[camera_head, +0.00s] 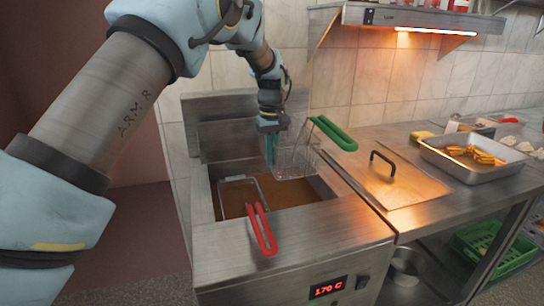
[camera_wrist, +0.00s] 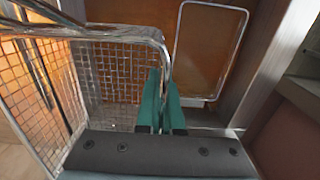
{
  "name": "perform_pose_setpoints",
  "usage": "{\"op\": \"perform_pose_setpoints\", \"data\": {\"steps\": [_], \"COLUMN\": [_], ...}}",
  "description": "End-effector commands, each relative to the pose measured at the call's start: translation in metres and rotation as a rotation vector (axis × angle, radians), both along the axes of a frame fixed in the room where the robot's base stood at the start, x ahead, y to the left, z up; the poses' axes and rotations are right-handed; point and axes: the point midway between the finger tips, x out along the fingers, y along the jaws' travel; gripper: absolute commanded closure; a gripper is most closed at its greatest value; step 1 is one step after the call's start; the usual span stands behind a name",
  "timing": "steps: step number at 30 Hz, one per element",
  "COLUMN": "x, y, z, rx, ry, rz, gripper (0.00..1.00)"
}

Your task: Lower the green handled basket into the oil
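The green handled basket (camera_head: 294,160) is a wire mesh basket at the back right of the fryer vat, with its green handle (camera_head: 335,134) pointing right and toward the front. Its mesh (camera_wrist: 110,72) fills the left of the wrist view. It appears to be above the oil (camera_head: 292,192), though the exact gap is hard to tell. My gripper (camera_head: 270,150) is at the basket's left side. In the wrist view its teal fingers (camera_wrist: 161,92) are close together on the basket's metal rim.
A second basket with a red handle (camera_head: 262,230) sits in the vat's left half. A lid with a black handle (camera_head: 384,160) and a food tray (camera_head: 470,172) lie to the right. A shelf (camera_head: 420,18) overhangs the counter. The display reads 170 C.

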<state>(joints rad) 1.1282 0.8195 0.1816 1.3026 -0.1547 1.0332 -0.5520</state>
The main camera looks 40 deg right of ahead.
Motion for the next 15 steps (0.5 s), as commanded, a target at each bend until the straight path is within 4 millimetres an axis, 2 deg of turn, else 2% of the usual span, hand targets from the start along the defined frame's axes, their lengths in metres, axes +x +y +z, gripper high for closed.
{"op": "perform_pose_setpoints", "data": {"steps": [7,9,15], "x": [0.0003,0.0003,0.0002], "y": [0.0001,0.0001,0.0000], "z": [0.0003,0.0003,0.0002], "rx": [0.000,0.000,0.000], "ry": [0.000,0.000,0.000], "rz": [0.000,0.000,0.000], "gripper": [1.00,0.90,0.67]}}
